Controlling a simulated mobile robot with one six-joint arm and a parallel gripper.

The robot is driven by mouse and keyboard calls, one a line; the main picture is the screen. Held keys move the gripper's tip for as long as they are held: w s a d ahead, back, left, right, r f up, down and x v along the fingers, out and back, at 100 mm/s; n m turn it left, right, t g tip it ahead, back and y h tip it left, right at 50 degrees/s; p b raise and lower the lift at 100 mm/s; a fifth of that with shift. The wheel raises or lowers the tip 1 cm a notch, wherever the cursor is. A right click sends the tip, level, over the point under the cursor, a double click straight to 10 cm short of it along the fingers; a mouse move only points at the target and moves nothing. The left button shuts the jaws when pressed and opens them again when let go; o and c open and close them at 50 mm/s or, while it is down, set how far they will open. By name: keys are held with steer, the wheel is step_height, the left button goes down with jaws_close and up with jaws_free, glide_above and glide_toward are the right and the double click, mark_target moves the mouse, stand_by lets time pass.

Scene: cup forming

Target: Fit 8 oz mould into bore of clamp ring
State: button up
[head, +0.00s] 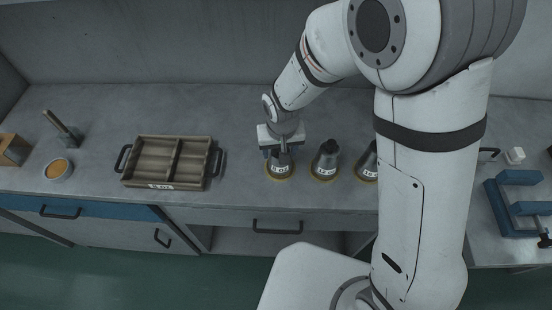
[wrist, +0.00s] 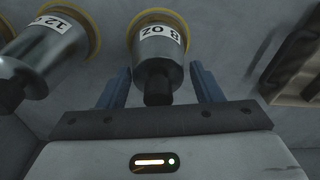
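The 8 oz mould (wrist: 158,62) is a grey metal cone with a dark knob and a white "8 OZ" label, standing on a yellow-rimmed base. In the head view the mould (head: 281,168) stands on the counter under my gripper (head: 279,150). In the wrist view my gripper (wrist: 160,88) is open, with its two blue fingers on either side of the mould's knob end and visible gaps between. The blue frame-like fixture (head: 520,207) at the right may be the clamp; I cannot make out a ring or bore in it.
A similar mould (head: 325,160) stands to the right, labelled 12 in the wrist view (wrist: 45,45); another (head: 367,162) is partly behind my arm. A two-compartment wooden tray (head: 142,161), a bowl (head: 59,169) and a post on a base (head: 62,130) stand left.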

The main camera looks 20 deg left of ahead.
jaws_close()
stand_by(0.4)
steer(key=shift+r, duration=0.1)
